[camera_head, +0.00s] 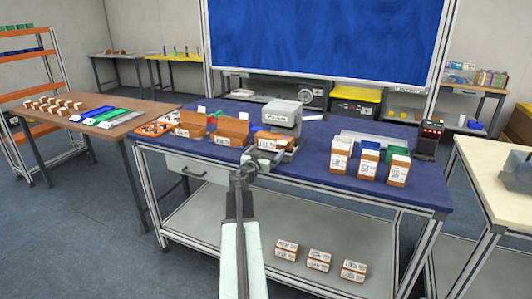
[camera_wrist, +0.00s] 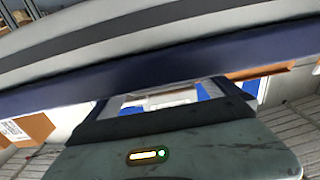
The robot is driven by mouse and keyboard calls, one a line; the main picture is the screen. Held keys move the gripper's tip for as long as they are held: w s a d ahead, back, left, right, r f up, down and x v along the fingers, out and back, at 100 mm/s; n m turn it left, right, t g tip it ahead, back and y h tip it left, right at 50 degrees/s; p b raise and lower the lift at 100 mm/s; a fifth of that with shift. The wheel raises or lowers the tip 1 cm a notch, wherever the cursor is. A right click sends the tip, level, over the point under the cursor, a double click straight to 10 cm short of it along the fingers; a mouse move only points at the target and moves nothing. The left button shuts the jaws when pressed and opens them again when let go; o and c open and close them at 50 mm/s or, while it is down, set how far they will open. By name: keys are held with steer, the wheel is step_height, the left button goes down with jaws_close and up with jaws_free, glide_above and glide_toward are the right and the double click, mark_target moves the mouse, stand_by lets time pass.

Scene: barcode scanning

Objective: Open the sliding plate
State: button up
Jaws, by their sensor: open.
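A grey machine (camera_head: 281,113) with a white label on its front stands on the blue workbench. A round handle shows at its upper right. Lower grey metal parts lie in front of it, close to my gripper (camera_head: 262,160); I cannot tell for certain which of them is the sliding plate. My gripper is open at the bench's front edge. My arm hides part of that edge. In the wrist view my gripper's grey-green body, with a lit indicator, fills the bottom, and contact with the plate cannot be made out.
Brown boxes (camera_head: 232,131) stand left of the machine. Labelled boxes (camera_head: 340,155) and a dark device with red lights (camera_head: 430,139) stand to the right. A drawer (camera_head: 199,169) hangs under the bench. More boxes (camera_head: 319,259) sit on the lower shelf (camera_head: 215,222).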

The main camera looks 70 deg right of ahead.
steer(key=c, duration=1.8)
steer(key=a, duration=0.5)
steer(key=shift+s, duration=0.1)
steer(key=shift+d, duration=0.1)
steer(key=o, duration=1.8)
steer(key=a, duration=0.7)
steer(key=shift+a, duration=0.4)
